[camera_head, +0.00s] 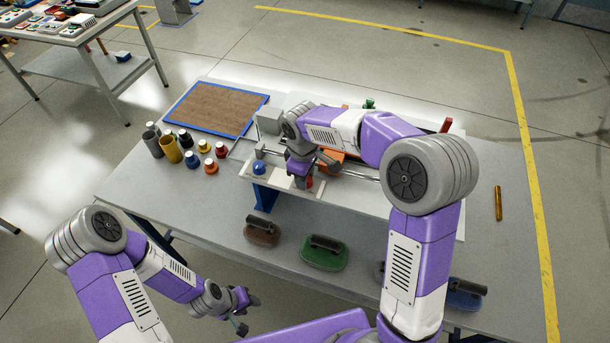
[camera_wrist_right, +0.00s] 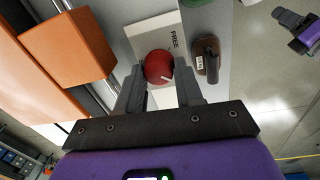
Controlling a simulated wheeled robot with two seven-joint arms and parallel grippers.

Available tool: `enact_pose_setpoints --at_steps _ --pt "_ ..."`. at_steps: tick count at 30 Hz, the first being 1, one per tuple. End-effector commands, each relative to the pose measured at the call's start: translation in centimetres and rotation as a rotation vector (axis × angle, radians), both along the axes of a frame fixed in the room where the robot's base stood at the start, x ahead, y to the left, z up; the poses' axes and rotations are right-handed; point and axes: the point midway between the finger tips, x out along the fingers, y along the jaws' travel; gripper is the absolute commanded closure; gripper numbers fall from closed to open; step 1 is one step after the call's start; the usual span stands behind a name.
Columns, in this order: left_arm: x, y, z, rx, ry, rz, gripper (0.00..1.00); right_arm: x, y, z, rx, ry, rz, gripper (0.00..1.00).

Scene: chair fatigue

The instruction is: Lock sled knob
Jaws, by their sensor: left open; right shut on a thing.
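The red sled knob (camera_wrist_right: 159,64) has a white pointer line and sits over a white plate (camera_wrist_right: 150,32) marked "FREE" in the right wrist view. My right gripper (camera_wrist_right: 160,78) is shut on the knob, one finger on each side. In the head view the red knob (camera_head: 309,182) is partly hidden by the right gripper (camera_head: 302,181). The orange sled block (camera_head: 331,161) is beside it on metal rails, partly covered by my arm. My left gripper (camera_head: 246,306) is open and empty, low in front of the table, away from the knob.
A blue knob (camera_head: 258,168) stands left of the gripper. Brown (camera_head: 262,232), green (camera_head: 323,255) and blue (camera_head: 466,292) handled pads lie along the table's front. Several bottles and cups stand left, near a blue-edged brown board (camera_head: 215,108). A brass cylinder (camera_head: 498,203) lies right.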

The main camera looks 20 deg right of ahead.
Motion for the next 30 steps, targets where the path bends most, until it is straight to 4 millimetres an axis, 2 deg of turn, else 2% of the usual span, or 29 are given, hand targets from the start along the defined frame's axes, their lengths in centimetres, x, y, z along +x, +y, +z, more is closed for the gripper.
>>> enact_pose_setpoints --at_steps 9,23,24,29,30 --pt "0.00 0.00 -0.05 0.000 0.000 0.000 0.58 0.08 0.00 0.07 0.000 -0.001 -0.097 0.94" --pt "0.00 0.00 -0.05 0.000 0.000 0.000 0.58 0.10 -0.03 0.08 0.001 -0.002 -0.112 0.94" --pt "0.00 0.00 -0.05 0.000 0.000 0.000 0.58 0.10 -0.03 0.08 0.001 -0.002 -0.112 0.63" --pt "0.00 0.00 -0.05 0.000 0.000 0.000 0.58 0.08 -0.03 0.06 0.000 -0.001 -0.111 0.39" --pt "0.00 0.00 -0.05 0.000 0.000 0.000 0.58 0.08 -0.03 0.06 0.000 -0.001 -0.110 0.39"
